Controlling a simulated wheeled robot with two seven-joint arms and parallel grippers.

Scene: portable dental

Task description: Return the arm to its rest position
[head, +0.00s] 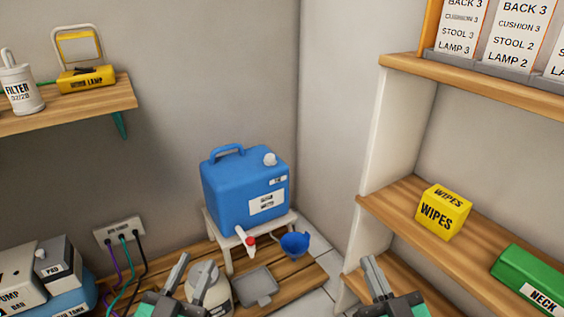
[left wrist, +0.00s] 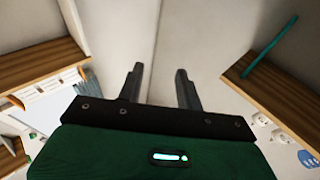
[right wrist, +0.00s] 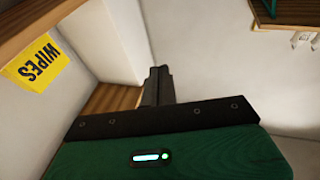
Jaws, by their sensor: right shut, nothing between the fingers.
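My left gripper (head: 190,276) is at the bottom of the head view, in front of the low wooden platform. In the left wrist view its two fingers (left wrist: 159,88) stand well apart with nothing between them, so it is open and empty. My right gripper (head: 373,272) is at the bottom right of the head view, in front of the lower shelves. In the right wrist view its fingers (right wrist: 158,86) are together with nothing between them. Neither gripper is seen touching anything.
A blue water container (head: 235,190) stands on a white stool, with a blue funnel (head: 295,243) beside it. Wooden shelves at right hold yellow wipes (head: 437,215) and a green neck box (head: 530,278). A left wall shelf (head: 95,102) holds a filter and lamp.

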